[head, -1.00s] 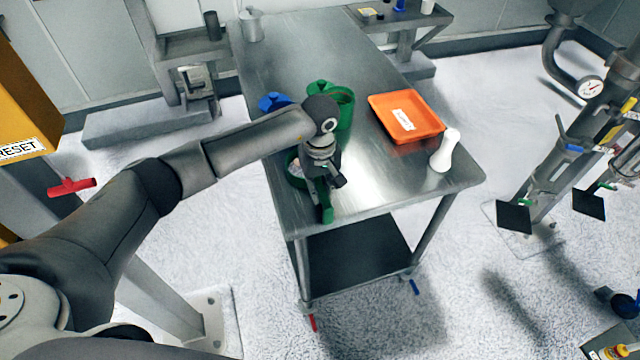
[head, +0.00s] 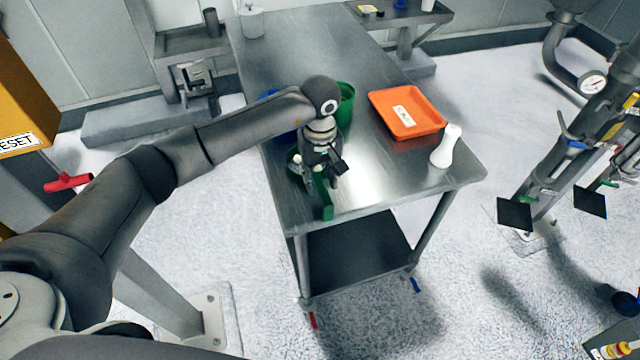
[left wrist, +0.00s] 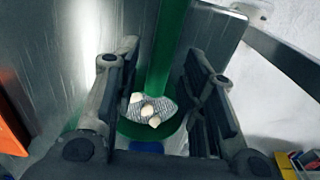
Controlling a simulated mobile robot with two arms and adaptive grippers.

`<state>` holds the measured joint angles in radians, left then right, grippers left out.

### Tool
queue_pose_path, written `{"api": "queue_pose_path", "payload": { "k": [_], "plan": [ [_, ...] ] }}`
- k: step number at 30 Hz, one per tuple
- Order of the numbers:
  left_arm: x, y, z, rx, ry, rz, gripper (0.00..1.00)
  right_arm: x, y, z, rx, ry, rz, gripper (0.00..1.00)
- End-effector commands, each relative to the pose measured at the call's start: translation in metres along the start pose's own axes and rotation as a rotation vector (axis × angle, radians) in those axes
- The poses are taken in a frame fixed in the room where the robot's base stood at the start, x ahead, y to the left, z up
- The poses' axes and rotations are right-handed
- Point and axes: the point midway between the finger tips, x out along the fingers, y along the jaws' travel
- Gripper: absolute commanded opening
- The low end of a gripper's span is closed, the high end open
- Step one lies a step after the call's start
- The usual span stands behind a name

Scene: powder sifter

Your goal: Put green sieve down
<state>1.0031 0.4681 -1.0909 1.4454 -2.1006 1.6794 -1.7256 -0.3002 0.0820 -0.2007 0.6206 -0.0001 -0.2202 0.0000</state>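The green sieve shows its handle (head: 322,198) near the front left corner of the steel table (head: 400,190). In the left wrist view its mesh (left wrist: 150,108) holds a few pale chunks, and its green handle (left wrist: 172,45) runs up between my fingers. My left gripper (head: 322,178) is low over the sieve. In the left wrist view the two fingers (left wrist: 160,105) stand apart on either side of it, with a gap showing at the left. Part of the sieve is hidden behind the gripper in the head view. I cannot tell whether it rests fully on the tabletop.
A green container (head: 346,100) stands behind the gripper, and a blue object (head: 268,95) is partly hidden by my arm. An orange tray (head: 440,122) and a white bottle (head: 447,147) are to the right.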

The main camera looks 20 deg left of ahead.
Motion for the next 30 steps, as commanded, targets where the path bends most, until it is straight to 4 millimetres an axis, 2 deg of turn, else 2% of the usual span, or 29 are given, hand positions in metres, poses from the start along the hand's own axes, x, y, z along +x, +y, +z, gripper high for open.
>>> {"api": "queue_pose_path", "payload": {
  "k": [1,3,9,13,18,30],
  "plan": [
    [-0.008,0.001,-0.002,-0.001,0.006,0.004,0.38,0.01,0.0,0.001,0.0,0.0,0.0,0.4],
    [-0.024,0.0,-0.002,0.001,0.006,0.003,0.38,0.017,0.0,0.002,0.0,0.0,0.0,0.4],
    [-0.065,0.0,-0.001,-0.001,0.003,0.002,0.38,0.03,-0.001,0.003,0.0,-0.001,0.0,0.4],
    [-0.083,0.0,-0.001,-0.001,0.002,0.001,0.38,0.034,-0.001,0.004,0.001,-0.001,0.0,0.4],
    [-0.093,0.0,0.0,-0.001,0.0,0.0,0.38,0.036,-0.001,0.004,0.001,-0.001,-0.001,0.4],
    [-0.094,0.0,0.0,-0.001,-0.001,-0.001,0.38,0.035,-0.004,0.003,0.003,0.0,-0.003,0.4]
  ]
}}
